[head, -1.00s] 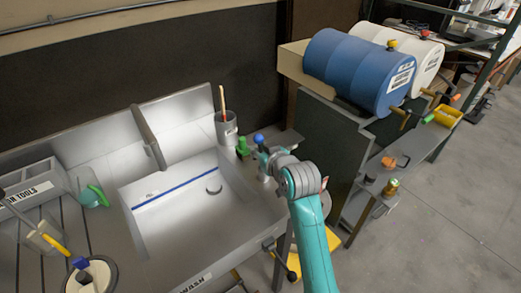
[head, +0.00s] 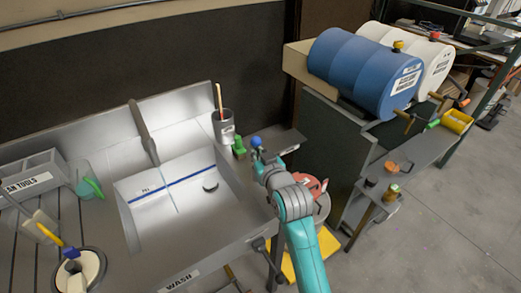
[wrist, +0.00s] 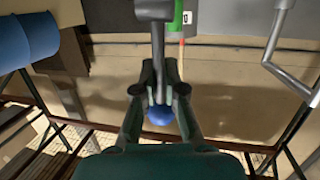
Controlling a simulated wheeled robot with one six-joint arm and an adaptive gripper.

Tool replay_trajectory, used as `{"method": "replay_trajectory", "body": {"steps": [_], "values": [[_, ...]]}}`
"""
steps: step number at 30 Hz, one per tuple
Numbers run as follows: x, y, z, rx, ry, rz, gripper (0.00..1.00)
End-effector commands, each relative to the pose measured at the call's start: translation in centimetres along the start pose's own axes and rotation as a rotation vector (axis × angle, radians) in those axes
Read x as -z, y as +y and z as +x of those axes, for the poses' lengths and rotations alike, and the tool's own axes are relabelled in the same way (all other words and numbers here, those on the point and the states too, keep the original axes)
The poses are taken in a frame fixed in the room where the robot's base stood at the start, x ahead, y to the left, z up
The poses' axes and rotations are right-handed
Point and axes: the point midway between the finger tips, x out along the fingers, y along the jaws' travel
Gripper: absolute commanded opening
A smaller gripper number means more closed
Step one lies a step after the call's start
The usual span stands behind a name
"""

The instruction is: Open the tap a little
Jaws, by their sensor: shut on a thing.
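The tap's blue knob (head: 256,142) is at the sink's right back corner in the head view. In the wrist view the blue knob (wrist: 160,115) sits between my fingers at the end of a grey lever (wrist: 158,55). My gripper (wrist: 159,75) is shut on the lever at this knob; it also shows in the head view (head: 262,160). The dark spout (head: 143,130) reaches over the sink (head: 130,228). A thin pale line, seemingly a water stream (head: 169,192), runs from its tip into the basin.
A green fitting (head: 239,147) and a grey cup (head: 223,127) with a stick stand beside the knob. A blue drum (head: 355,65) and a white drum (head: 425,60) lie on a rack at right. A red-topped can (head: 312,184) is beside my arm.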

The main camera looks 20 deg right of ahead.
Motion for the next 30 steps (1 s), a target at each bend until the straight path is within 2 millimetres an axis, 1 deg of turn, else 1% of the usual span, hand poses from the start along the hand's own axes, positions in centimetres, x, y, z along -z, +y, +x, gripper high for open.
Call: {"method": "replay_trajectory", "body": {"steps": [9,20,21,24,30], "values": [[-0.28,0.09,-0.77,0.005,0.121,0.026,0.00],[-0.25,0.15,-0.89,0.004,0.135,0.028,0.00],[-0.25,0.15,-0.89,0.004,0.135,0.028,0.14],[-0.24,0.15,-0.89,0.004,0.135,0.028,0.36],[-0.20,0.15,-0.89,0.004,0.136,0.028,0.36]]}}
